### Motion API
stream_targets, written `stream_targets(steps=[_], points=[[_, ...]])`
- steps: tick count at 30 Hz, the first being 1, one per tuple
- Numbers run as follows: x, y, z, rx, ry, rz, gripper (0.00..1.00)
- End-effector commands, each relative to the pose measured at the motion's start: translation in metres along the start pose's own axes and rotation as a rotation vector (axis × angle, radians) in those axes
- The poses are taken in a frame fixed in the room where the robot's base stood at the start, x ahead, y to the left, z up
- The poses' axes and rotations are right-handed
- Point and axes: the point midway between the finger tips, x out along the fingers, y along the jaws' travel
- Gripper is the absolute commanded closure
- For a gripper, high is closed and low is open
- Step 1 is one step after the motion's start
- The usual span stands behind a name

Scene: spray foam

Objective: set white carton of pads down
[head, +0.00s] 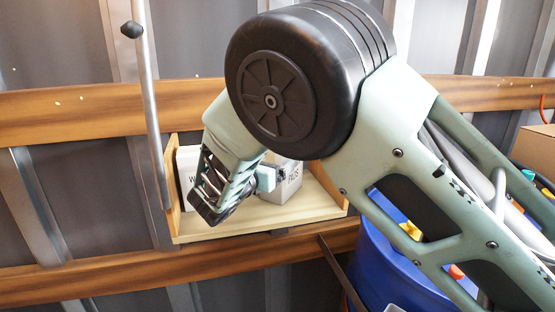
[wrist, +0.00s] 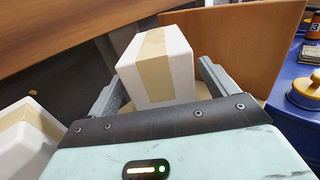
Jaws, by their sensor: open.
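A white carton with a tan tape strip (wrist: 157,66) stands on the wooden shelf between the two open fingers of my gripper (wrist: 158,88) in the wrist view. A gap shows between the carton and the right finger; the left finger is close to its side. In the head view the carton (head: 284,188) shows partly behind my gripper (head: 268,178), with printed letters on its front. A second white carton (wrist: 27,137) with tape is at the lower left of the wrist view. In the head view a white box (head: 188,170) stands at the shelf's left end. I cannot tell which holds pads.
The wooden shelf (head: 215,229) has raised end panels and is fixed to a wall rail. The right panel (wrist: 245,45) rises close beside the carton. A blue drum (head: 375,270) with objects on top stands to the right. A metal pole (head: 150,100) rises at the left.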

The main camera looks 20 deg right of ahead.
Motion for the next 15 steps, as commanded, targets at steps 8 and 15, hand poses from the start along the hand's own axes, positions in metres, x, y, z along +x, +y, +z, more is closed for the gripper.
stream_targets(steps=[8,15], points=[[-0.060,0.001,-0.001,0.002,0.001,0.003,0.15],[-0.087,0.000,0.000,0.001,0.000,0.000,0.15]])
